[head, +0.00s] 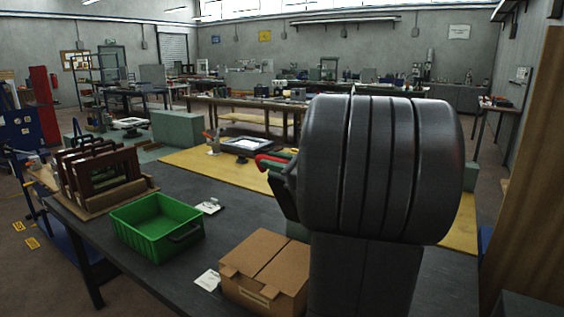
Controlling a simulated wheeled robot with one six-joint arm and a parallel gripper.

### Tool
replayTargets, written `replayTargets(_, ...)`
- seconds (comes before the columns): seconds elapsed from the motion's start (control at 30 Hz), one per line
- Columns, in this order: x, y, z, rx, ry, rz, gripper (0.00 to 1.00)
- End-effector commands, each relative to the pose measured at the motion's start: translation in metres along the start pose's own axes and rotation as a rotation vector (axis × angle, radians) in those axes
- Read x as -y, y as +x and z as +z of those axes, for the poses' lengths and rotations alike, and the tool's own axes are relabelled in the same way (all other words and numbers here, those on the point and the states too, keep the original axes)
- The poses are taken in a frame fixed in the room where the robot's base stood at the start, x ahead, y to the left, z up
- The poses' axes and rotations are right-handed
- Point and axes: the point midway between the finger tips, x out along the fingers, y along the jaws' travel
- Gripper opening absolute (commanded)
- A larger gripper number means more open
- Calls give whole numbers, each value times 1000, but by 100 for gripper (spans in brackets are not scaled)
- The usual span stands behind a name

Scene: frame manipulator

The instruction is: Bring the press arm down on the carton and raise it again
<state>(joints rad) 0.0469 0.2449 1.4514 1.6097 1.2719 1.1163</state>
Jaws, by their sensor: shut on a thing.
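A brown cardboard carton (264,272) with flaps folded over its top sits near the front edge of the dark workbench. I cannot tell whether it is the carton of the task. My own large dark arm link fills the right of the middle and hides much of the bench behind it. No press arm can be made out. Red and green parts (276,160) show just left of my arm, but I cannot tell what they belong to. My gripper's fingers are hidden.
A green bin (157,221) stands on the workbench (110,225), left of the carton. A rack of dark frames (100,168) stands at the bench's left end. White cards (208,206) lie beside the bin. A tan board (540,190) rises at the right.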

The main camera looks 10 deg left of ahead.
Motion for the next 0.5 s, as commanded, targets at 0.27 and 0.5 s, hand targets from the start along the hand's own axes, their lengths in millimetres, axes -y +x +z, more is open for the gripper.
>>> replayTargets(0.27,-62,0,-28,0,-197,0,0)
replayTargets(0.5,-104,0,-51,0,-361,0,0)
